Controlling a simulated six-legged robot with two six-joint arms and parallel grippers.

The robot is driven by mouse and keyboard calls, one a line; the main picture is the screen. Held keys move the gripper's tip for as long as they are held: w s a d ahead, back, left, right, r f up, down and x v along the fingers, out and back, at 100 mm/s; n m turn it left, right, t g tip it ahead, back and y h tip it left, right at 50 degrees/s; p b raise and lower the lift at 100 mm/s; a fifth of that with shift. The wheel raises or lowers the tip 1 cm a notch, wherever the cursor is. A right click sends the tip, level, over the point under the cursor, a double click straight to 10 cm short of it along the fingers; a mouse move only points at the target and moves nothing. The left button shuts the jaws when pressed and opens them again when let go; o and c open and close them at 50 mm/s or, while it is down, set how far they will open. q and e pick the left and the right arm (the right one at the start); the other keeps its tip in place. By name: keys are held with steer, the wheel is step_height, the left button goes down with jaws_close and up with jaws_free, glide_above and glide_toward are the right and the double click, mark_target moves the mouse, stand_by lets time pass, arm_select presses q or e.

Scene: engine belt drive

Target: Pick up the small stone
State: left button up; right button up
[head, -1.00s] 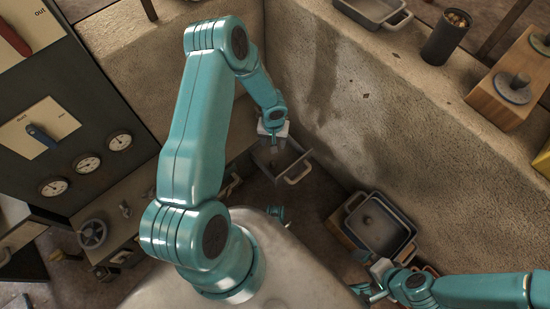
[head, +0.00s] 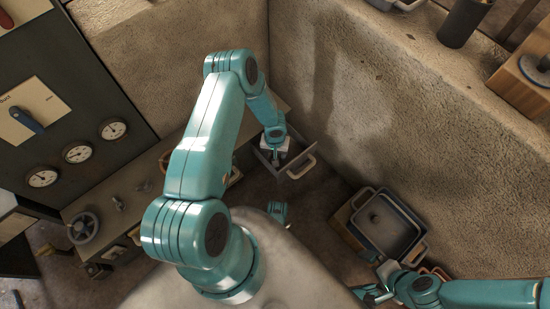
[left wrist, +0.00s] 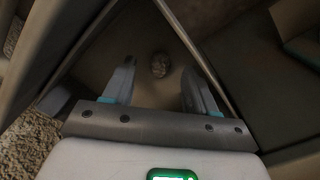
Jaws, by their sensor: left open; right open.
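A small, round, mottled stone (left wrist: 160,64) lies on the floor of an open drawer in the left wrist view. It is ahead of my left gripper (left wrist: 155,88), between the lines of its two open fingers and touching neither. In the head view my left gripper (head: 276,156) points down into the open drawer (head: 296,169), which has a pale handle. The drawer wall and my wrist hide the stone there. My right gripper (head: 374,291) is open at the lower right, with nothing seen in it, below a stacked tray.
A rough stone wall (head: 400,130) rises behind. A panel with several dials (head: 78,153) and a handwheel (head: 83,228) are at left. Drawer walls stand close around my left fingers.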

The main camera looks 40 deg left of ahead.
arm_select(q)
step_height(320, 180, down, 2)
steer(key=shift+r, duration=0.1)
steer(key=shift+c, duration=0.3)
jaws_close()
